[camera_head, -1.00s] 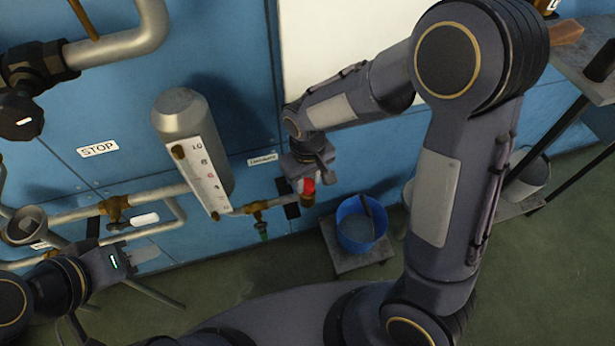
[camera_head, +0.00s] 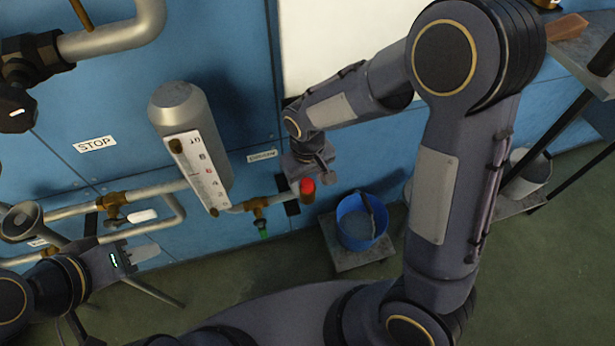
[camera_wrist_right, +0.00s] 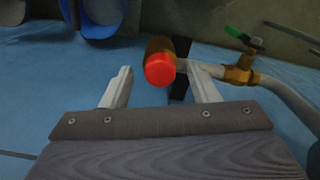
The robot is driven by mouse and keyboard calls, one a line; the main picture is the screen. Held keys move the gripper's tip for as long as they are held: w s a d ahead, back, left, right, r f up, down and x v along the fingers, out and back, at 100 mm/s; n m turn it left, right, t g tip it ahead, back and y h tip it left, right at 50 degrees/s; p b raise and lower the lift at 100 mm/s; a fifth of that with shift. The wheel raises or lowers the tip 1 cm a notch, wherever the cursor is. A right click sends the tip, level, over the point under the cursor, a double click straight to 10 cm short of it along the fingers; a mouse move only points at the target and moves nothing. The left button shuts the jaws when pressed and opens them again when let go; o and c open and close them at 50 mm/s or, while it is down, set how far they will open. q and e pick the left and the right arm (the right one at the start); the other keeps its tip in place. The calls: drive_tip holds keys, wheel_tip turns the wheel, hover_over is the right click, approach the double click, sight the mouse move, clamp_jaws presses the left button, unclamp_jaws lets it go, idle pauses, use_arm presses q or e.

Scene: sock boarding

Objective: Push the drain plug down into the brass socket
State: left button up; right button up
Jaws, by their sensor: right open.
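The red drain plug (camera_head: 308,185) sits at the mouth of the brass socket (camera_head: 308,198), low on the blue wall. In the right wrist view, the plug's red face (camera_wrist_right: 160,70) covers the end of the brass socket (camera_wrist_right: 158,45); how deep it sits I cannot tell. My right gripper (camera_wrist_right: 160,86) is open and empty, its fingers apart on either side of the plug and not touching it. In the head view my right gripper (camera_head: 311,170) is just above the plug, fingers mostly hidden. My left gripper (camera_head: 142,254) is at the lower left, its jaws unclear.
A blue bucket (camera_head: 360,222) stands on a low platform right of the socket. A green-handled brass valve (camera_head: 260,222) and pipe lie just left of it. A grey cylinder with a gauge (camera_head: 190,125) and a funnel (camera_head: 22,222) are further left.

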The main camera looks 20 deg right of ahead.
sight(308, 183)
wheel_tip(308, 183, up, 8)
drive_tip(key=p, duration=0.2)
drive_tip(key=shift+f+p, duration=0.1)
drive_tip(key=shift+p, duration=0.3)
drive_tip(key=s+d+r+m+t+y, duration=0.25)
drive_tip(key=s+d+r, duration=0.25)
drive_tip(key=s, duration=0.3)
drive_tip(key=s+d+r+m+t+y, duration=0.1)
drive_tip(key=s+d+r+m+t, duration=0.3)
drive_tip(key=s, duration=0.4)
wheel_tip(308, 183, up, 24)
drive_tip(key=n+p, duration=0.1)
drive_tip(key=p, duration=2.2)
drive_tip(key=shift+r+g, duration=0.2)
drive_tip(key=shift+g, duration=0.25)
drive_tip(key=shift+s+d+n, duration=0.1)
drive_tip(key=shift+n, duration=0.15)
